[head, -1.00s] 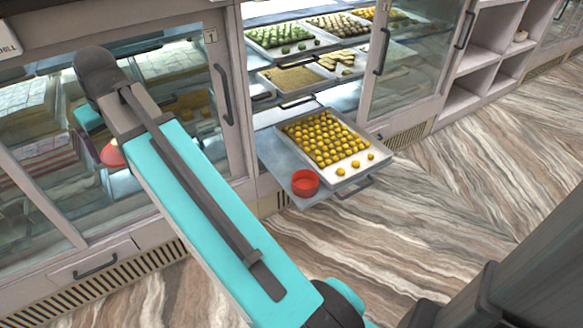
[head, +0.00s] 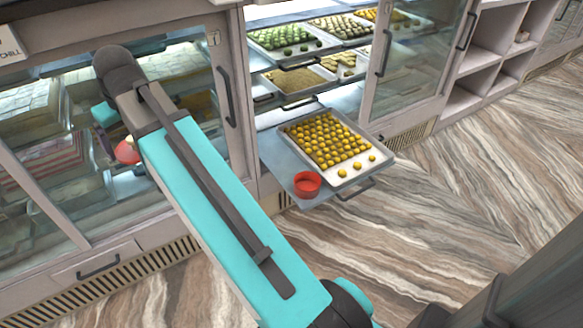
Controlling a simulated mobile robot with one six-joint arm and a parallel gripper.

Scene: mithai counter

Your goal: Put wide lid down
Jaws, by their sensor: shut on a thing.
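A red rounded thing (head: 127,152), which looks like the wide lid, shows at the left edge of my teal arm, in front of the glass cabinet. Only part of it is visible; my arm covers the rest. My gripper's fingers are hidden behind the arm, but the red thing moves along with the arm, which fits my gripper being shut on it. A red open round tub (head: 307,184) stands on the front left part of the pulled-out grey shelf (head: 284,165).
A tray of yellow sweets (head: 350,178) sits beside the tub on the shelf. More sweet trays stand inside the open cabinet (head: 300,80). Glass doors with handles (head: 225,96) flank it. The floor (head: 440,220) to the right is clear.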

